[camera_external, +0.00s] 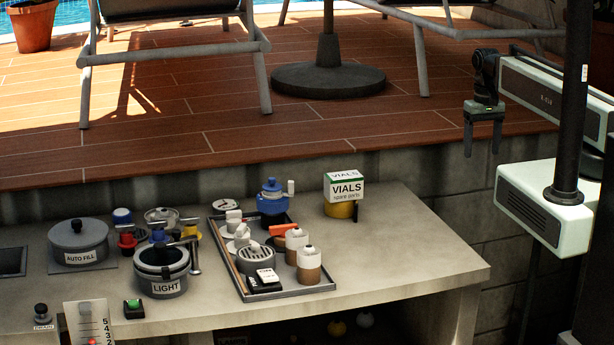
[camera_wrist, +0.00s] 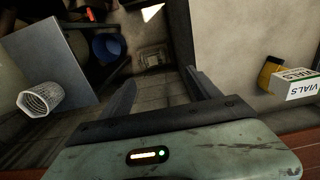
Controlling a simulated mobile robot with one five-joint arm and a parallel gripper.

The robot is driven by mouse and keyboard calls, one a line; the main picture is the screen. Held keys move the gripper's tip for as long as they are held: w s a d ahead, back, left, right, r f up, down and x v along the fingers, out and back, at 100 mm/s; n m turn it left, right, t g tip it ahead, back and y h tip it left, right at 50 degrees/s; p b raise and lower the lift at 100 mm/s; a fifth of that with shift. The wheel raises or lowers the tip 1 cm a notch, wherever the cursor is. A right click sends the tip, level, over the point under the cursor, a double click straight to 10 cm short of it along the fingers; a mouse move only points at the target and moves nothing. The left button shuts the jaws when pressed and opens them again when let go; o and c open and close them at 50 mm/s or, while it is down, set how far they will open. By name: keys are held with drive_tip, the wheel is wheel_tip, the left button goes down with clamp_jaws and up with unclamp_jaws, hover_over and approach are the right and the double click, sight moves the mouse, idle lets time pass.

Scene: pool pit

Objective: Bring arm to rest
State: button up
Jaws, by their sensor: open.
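My gripper (camera_external: 483,150) hangs pointing down at the right in the external view, in the air to the right of the bench and above its height. Its two fingers are apart with nothing between them. In the wrist view my gripper (camera_wrist: 164,84) also shows two spread, empty fingers, with the floor far below. My arm is bent, with its upper link reaching left from the right side and the wrist dropping down. The gripper touches nothing that I can see.
The grey bench (camera_external: 420,262) holds a VIALS box (camera_external: 345,188) on a yellow container, a tray (camera_external: 316,291) of small parts, and lidded pots. A dark post (camera_external: 575,100) stands at the right. In the wrist view a white basket (camera_wrist: 41,99) lies at left.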

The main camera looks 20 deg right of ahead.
drive_tip(key=shift+w+f, duration=0.1)
wheel_tip(320, 180, down, 12)
drive_tip(key=b, duration=1.2)
